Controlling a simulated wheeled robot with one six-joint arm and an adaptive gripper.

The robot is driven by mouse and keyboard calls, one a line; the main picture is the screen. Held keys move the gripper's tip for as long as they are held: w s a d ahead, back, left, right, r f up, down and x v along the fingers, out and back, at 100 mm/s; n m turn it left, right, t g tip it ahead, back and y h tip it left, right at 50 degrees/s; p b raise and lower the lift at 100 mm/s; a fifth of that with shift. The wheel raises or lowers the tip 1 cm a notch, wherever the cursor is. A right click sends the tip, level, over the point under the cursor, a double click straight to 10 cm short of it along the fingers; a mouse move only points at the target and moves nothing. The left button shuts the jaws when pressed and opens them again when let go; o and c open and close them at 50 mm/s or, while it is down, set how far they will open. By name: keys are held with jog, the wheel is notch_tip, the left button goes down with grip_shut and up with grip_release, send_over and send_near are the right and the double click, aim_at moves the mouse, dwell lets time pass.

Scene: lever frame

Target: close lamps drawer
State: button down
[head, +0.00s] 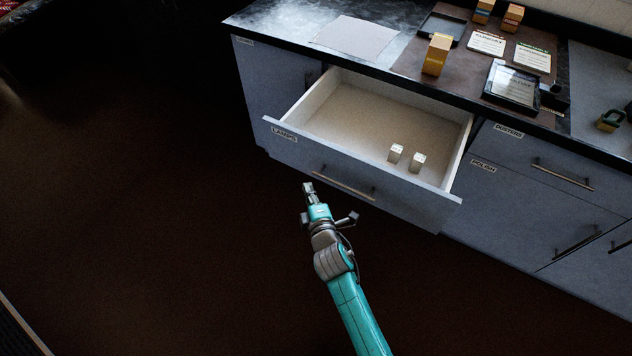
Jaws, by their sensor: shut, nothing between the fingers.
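The lamps drawer (290,148) is pulled out from the counter, with a "LAMPS" label at the left of its grey front. Its long bar handle (343,184) runs across the front. Two small white boxes (395,153) (418,162) stand inside toward the right front; the rest of the drawer floor is bare. My gripper (308,187) is shut and empty. In the picture it lies just below the drawer front, left of the handle; I cannot tell whether it touches the front.
The countertop (275,20) above holds a yellow box (437,54), cards and a black tray (511,87). Shut drawers with bar handles (562,174) are to the right. The dark floor (150,210) at left is clear.

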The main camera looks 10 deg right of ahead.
jog(key=shift+w+d+f, duration=0.2)
jog(key=shift+w+d, duration=0.4)
jog(key=shift+w, duration=0.2)
jog(key=shift+w+d+f, duration=0.2)
jog(key=shift+w+d, duration=0.4)
jog(key=shift+w, duration=0.2)
